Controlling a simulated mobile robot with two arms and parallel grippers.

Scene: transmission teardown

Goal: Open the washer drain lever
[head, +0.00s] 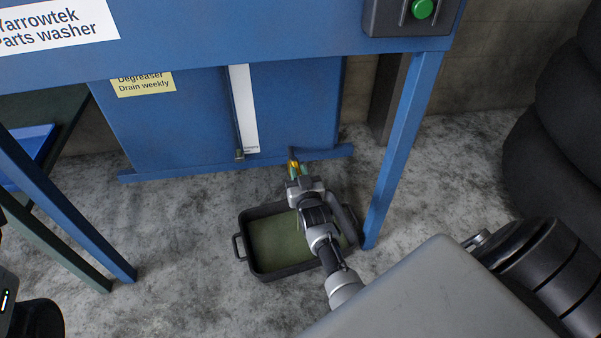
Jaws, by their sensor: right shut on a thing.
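The blue parts washer (215,120) stands ahead, with a yellow label reading "Degreaser Drain weekly" (143,84) on its tank. The drain lever (293,164), yellow where it shows, is low at the right part of the tank front. My right gripper (294,173) is at the lever, shut on it; the gripper hides much of the lever and the valve behind it. My left gripper is not in view.
A dark drain pan (258,262) with greenish liquid or floor in it lies under my right arm. A blue leg (402,150) stands close right of that arm. Stacked black tyres (555,135) stand at the right. A green button (422,9) is above.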

